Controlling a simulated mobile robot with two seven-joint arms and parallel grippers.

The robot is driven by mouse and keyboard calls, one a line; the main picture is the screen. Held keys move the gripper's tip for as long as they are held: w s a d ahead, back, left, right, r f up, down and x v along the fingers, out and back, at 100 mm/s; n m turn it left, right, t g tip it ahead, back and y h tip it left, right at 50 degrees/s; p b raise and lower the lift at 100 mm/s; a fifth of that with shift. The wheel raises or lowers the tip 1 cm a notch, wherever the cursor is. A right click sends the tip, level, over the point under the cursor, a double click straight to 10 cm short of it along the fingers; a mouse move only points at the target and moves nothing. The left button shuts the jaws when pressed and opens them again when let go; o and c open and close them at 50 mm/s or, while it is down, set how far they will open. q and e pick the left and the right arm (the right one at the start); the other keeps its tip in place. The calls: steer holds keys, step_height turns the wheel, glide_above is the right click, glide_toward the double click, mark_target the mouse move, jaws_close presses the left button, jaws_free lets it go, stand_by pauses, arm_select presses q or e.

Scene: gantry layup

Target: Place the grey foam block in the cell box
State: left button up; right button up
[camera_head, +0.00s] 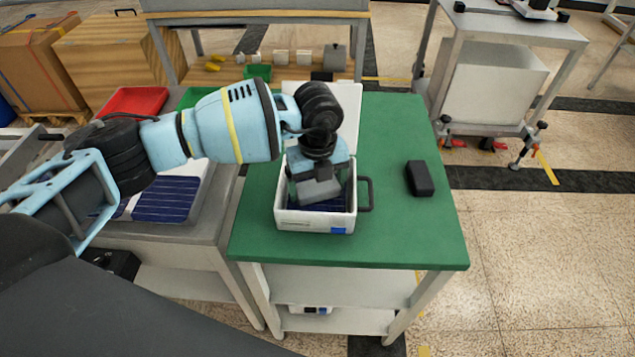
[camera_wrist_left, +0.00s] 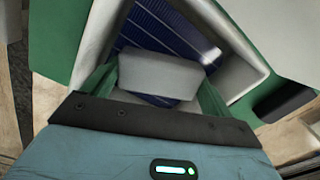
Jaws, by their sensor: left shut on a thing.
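The cell box (camera_head: 316,219) is a white open box on the green table, with dark blue solar cells (camera_head: 333,204) inside. Its lid (camera_head: 345,100) stands open at the back. My left gripper (camera_head: 318,181) points down into the box opening and is shut on the grey foam block (camera_head: 320,192). In the left wrist view the grey foam block (camera_wrist_left: 158,75) sits between the greenish fingers, over the blue cells (camera_wrist_left: 165,35) and inside the box walls (camera_wrist_left: 235,60). I cannot tell whether the block touches the cells. My right gripper is not in view.
A black block (camera_head: 420,178) lies on the green table (camera_head: 400,235) right of the box. A black handle (camera_head: 366,194) sticks out from the box's right side. A grey table with a blue cell panel (camera_head: 168,198) stands at left, with a red tray (camera_head: 133,103) behind.

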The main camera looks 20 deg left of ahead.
mark_target(317, 186)
arm_select(q)
steer(key=o, duration=0.8)
step_height(317, 186, up, 12)
stand_by(0.4)
steer(key=shift+r, duration=0.1)
